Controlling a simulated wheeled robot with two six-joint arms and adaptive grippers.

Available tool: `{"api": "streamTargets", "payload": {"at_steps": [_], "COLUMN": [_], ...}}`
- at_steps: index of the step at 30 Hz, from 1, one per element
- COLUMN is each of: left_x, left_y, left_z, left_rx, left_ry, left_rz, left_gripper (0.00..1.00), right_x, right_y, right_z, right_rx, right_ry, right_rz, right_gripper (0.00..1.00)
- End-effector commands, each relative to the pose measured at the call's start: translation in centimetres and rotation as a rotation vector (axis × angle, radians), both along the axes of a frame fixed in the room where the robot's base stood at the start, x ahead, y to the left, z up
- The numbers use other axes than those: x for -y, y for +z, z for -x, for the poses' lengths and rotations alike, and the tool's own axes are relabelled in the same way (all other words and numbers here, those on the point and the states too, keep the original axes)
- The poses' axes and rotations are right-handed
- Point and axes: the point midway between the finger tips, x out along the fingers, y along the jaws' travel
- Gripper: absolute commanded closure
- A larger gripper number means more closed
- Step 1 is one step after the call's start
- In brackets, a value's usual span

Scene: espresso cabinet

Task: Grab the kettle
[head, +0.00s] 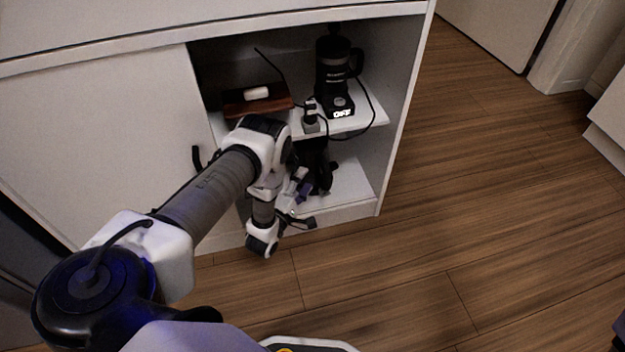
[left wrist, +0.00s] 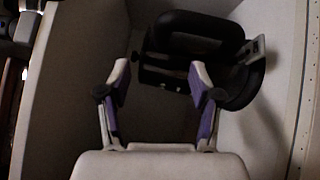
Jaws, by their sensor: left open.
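A black object with a looped handle, which looks like the kettle (head: 318,168), stands on the lower shelf of the open cabinet. It is dark and partly hidden by my left arm and the shelf above. In the left wrist view the black kettle (left wrist: 235,88) and its handle loop fill the upper right, just beyond the fingertips. My left gripper (head: 301,187) is inside the lower compartment, close to the kettle. In the left wrist view its purple-padded fingers (left wrist: 160,78) are apart with nothing between them; contact with the kettle cannot be told. My right gripper is not in view.
On the upper shelf (head: 362,122) stand a black jug-like appliance (head: 332,62) with an "OFF" display and a brown wooden box (head: 257,102). A cable hangs over the shelf edge. The cabinet's white door panel (head: 100,140) is at left. The wooden floor (head: 480,210) at right is clear.

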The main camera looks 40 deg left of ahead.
Motion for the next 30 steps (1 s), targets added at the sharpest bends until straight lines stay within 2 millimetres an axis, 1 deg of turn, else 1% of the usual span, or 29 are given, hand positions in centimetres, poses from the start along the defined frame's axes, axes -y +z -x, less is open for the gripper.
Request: {"api": "streamTargets", "payload": {"at_steps": [1,8,11,13,15,18,23,24,25,26,27,29,30], "left_x": [-0.3,-0.6,-0.6,-0.6,-0.7,-0.8,-0.8,-0.8,-0.8,-0.8,-0.8,-0.8,-0.8], "left_y": [-0.7,0.0,-0.1,-0.1,0.3,0.6,0.7,0.7,0.7,0.7,0.7,0.7,0.7], "left_z": [-0.2,-3.0,-4.5,-5.9,-7.0,-7.8,-7.8,-7.8,-7.8,-7.8,-7.8,-7.8,-7.8], "left_rx": [0.028,0.047,0.047,0.047,0.046,0.043,0.041,0.041,0.041,0.041,0.041,0.04,0.04], "left_ry": [-0.003,-0.005,-0.005,-0.005,-0.005,-0.005,-0.005,-0.005,-0.005,-0.005,-0.005,-0.005,-0.005], "left_rz": [0.018,0.036,0.035,0.035,0.034,0.034,0.034,0.034,0.034,0.034,0.033,0.034,0.034], "left_gripper": [0.36,0.36,0.36,0.36,0.36,0.36,0.36,0.43,0.54,0.64,0.79,1.0,1.0], "right_x": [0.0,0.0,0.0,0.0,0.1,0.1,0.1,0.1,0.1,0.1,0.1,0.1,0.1], "right_y": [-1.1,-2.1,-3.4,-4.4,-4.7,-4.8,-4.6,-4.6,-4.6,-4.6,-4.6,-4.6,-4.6], "right_z": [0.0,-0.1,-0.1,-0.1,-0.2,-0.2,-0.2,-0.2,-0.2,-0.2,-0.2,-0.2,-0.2], "right_rx": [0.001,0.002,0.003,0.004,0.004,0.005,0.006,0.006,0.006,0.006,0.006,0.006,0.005], "right_ry": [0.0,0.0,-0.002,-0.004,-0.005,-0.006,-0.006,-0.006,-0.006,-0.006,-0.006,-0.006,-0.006], "right_rz": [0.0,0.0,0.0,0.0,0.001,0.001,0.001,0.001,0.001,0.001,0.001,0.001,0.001], "right_gripper": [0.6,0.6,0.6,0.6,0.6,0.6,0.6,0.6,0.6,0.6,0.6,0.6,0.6]}}
